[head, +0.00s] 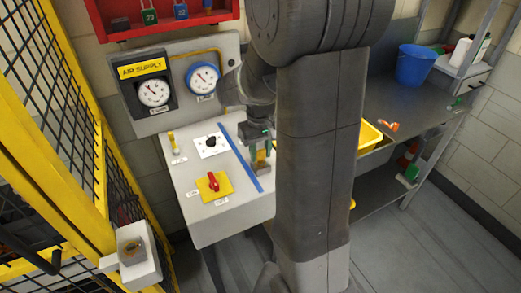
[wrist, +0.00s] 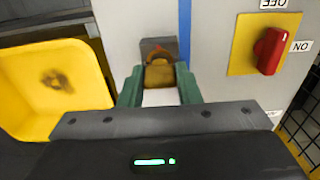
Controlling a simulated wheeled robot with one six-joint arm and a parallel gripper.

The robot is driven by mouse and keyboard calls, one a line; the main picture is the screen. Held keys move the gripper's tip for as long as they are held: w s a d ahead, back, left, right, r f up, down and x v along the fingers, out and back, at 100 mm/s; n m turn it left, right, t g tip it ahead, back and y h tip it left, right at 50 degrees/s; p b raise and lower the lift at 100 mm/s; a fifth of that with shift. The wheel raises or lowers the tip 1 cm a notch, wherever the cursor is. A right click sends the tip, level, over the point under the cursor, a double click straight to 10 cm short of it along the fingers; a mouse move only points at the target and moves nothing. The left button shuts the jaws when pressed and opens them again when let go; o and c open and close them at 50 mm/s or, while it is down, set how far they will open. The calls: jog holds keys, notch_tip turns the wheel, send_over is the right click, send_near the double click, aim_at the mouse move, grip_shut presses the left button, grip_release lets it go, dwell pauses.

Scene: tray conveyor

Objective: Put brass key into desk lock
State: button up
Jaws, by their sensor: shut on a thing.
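My gripper (wrist: 158,90) is shut on the brass key (wrist: 159,74), held between its green fingertips. In the head view my gripper (head: 261,155) is over the right part of the sloping grey desk panel, right of the blue stripe. In the wrist view the desk lock (wrist: 150,44), a small grey-brown plate with a reddish round part, shows just beyond the key. The key overlaps the lock in this view. I cannot tell whether its tip touches or is inside the lock. My arm hides part of the desk.
A red switch on a yellow plate (head: 222,188) and a black knob (head: 211,142) are left of the blue stripe (head: 239,155). A yellow bin (wrist: 18,112) is close on the left in the wrist view. A yellow cage (head: 62,195) stands left; a blue bucket (head: 415,66) stands right.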

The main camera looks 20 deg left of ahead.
aim_at(260, 150)
jog(key=shift+f+b, duration=0.3)
jog(key=shift+f, duration=0.2)
jog(key=o, duration=1.1)
jog(key=shift+c, duration=0.2)
jog(key=shift+r, duration=0.1)
notch_tip(260, 150, up, 14)
jog(key=shift+b, duration=0.3)
notch_tip(260, 150, down, 14)
jog(key=shift+p, duration=0.4)
jog(key=shift+r, duration=0.3)
